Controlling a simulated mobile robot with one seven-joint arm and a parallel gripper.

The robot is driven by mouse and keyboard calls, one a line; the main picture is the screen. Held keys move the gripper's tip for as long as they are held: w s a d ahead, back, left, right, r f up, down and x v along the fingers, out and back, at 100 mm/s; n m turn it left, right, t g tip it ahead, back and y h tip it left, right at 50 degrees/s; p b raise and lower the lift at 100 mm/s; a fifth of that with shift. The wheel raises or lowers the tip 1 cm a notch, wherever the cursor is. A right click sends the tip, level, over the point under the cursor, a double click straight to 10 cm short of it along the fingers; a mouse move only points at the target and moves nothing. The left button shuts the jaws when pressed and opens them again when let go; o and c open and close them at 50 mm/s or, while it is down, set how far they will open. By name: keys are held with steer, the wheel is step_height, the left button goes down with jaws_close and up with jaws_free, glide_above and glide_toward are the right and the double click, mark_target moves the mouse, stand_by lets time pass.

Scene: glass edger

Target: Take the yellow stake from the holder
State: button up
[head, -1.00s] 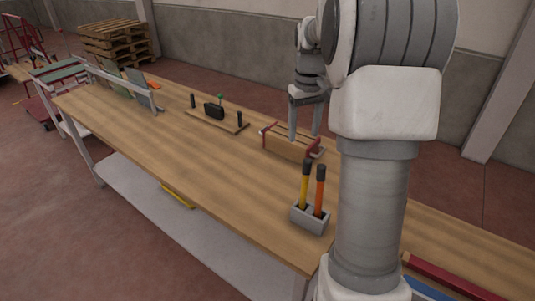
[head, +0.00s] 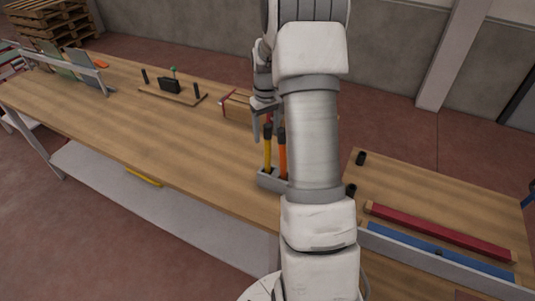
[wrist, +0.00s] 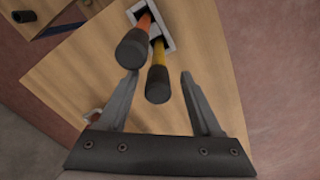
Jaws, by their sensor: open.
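The yellow stake (head: 268,154) stands upright in the grey holder (head: 268,180) on the wooden bench, its black cap on top. In the wrist view the yellow stake (wrist: 160,65) shows from above, its cap between the fingertips and slightly beyond them. An orange stake (head: 283,158) stands beside it in the same holder, to its right in the head view; in the wrist view the orange stake (wrist: 135,42) is to its left, close to the left finger. My gripper (wrist: 156,75) is open and empty, above the stakes. My arm hides the holder's right end in the head view.
A red-ended wooden frame (head: 234,103) lies behind the holder. A board with black pegs (head: 172,95) stands farther left. Red (head: 440,231) and blue (head: 430,250) bars lie on a lower table at right. The bench's front left area is clear.

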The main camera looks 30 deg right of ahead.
mark_target(267, 144)
steer(key=shift+s+d+f+p, duration=0.1)
steer(key=shift+f+p, duration=0.2)
steer(key=shift+f, duration=1)
steer(key=shift+s+f+p, duration=0.1)
steer(key=shift+f+p, duration=0.2)
steer(key=shift+f, duration=1)
jaws_close()
steer(key=shift+w, duration=0.1)
